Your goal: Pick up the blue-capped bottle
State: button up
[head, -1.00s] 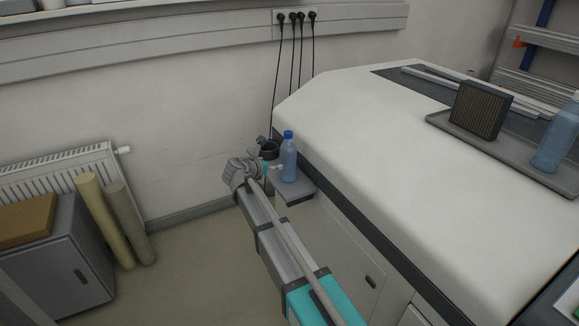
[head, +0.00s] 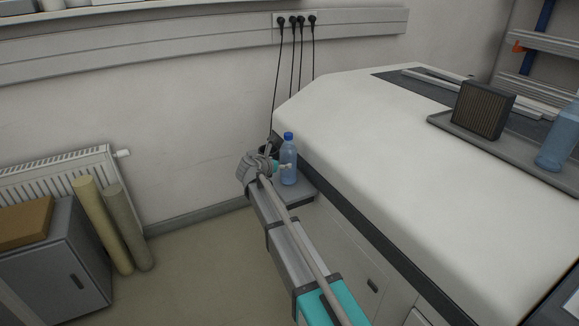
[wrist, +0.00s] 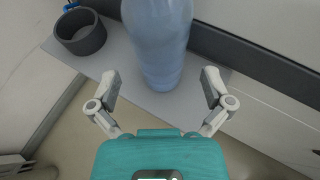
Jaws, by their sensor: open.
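The blue-capped bottle (head: 289,160) stands upright on a small grey shelf (head: 297,194) at the end of the large white machine. In the wrist view the clear bluish bottle (wrist: 160,45) fills the upper middle, with its cap out of frame. My gripper (wrist: 160,85) is open, with one finger on each side of the line to the bottle. The bottle's lower part lies just ahead of the fingertips, and the fingers appear apart from it. In the head view my gripper (head: 279,167) is beside the bottle on its left, partly hidden by my wrist.
A dark round cup or holder (wrist: 80,32) sits left of the bottle on the shelf. The white machine (head: 420,165) rises close on the right. A tray (head: 500,150) on it carries a dark box (head: 482,110) and another bluish bottle (head: 560,140). Open floor lies left.

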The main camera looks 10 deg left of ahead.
aim_at(284, 162)
jog(key=shift+x, duration=0.95)
jog(key=shift+b+x, duration=1)
jog(key=shift+x, duration=0.95)
jog(key=shift+w+d+f, duration=0.15)
jog(key=shift+w+f, duration=0.15)
jog(key=shift+w, duration=0.25)
jog(key=c, duration=1)
